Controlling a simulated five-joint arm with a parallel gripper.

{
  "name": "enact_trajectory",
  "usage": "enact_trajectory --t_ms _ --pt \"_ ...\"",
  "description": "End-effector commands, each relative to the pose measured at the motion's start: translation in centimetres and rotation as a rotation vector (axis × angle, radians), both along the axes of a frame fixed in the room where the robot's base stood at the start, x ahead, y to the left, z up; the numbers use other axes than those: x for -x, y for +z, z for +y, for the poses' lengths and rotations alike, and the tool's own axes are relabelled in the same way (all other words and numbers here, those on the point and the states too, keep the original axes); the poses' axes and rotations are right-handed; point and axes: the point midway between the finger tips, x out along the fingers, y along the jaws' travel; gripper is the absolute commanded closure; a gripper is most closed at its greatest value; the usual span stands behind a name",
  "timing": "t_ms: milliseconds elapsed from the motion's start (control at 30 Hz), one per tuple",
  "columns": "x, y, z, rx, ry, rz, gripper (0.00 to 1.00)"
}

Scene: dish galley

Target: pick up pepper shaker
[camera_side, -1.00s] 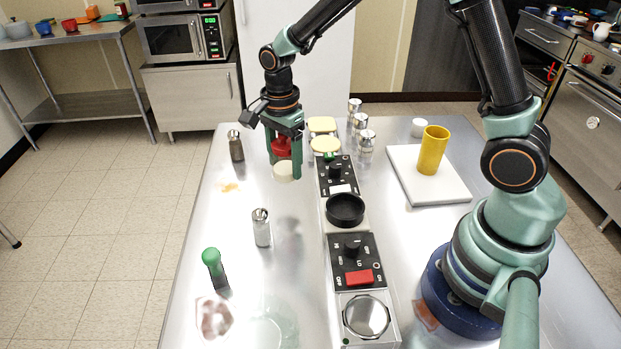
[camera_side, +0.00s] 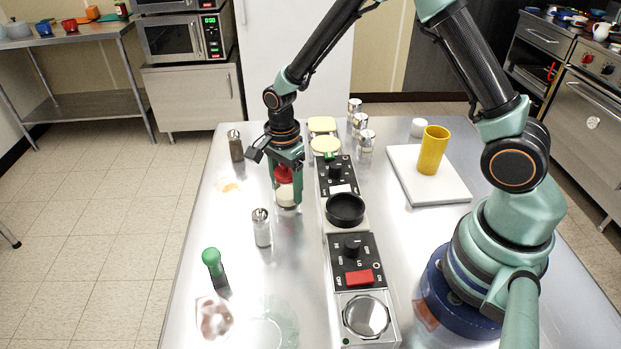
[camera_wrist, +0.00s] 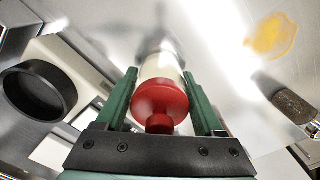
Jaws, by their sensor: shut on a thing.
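My gripper (camera_side: 287,192) is shut on a cream container with a red top (camera_side: 286,198). In the wrist view, the container's red cap (camera_wrist: 160,100) sits between the two green fingers (camera_wrist: 160,78). The container is upright, low over the table; I cannot tell whether its base touches it. A shaker with dark brown contents and a metal cap (camera_side: 236,147), which looks like the pepper shaker, stands to the left and farther back, apart from my gripper. It also shows in the wrist view (camera_wrist: 292,104), at the right.
A row of panels with a black bowl (camera_side: 345,209) lies to the right. Several metal-capped jars (camera_side: 366,143) stand behind. A yellow cup (camera_side: 432,152) stands on a white board (camera_side: 445,193).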

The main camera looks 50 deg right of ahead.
Motion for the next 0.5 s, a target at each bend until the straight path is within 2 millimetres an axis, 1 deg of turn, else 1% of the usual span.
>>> enact_trajectory --t_ms 33,67,100,133,367,500 --pt "-0.04 -0.12 0.0 0.0 0.0 -0.001 1.0" --pt "-0.01 -0.15 0.0 0.0 0.0 0.0 0.22" --pt "-0.01 -0.13 0.0 0.0 0.0 0.0 0.07" --pt "-0.01 -0.12 0.0 0.0 0.0 0.0 0.0" --pt "0.0 -0.1 0.0 0.0 0.0 0.0 0.0" --pt "-0.05 0.66 0.0 0.0 0.0 -0.001 0.0"
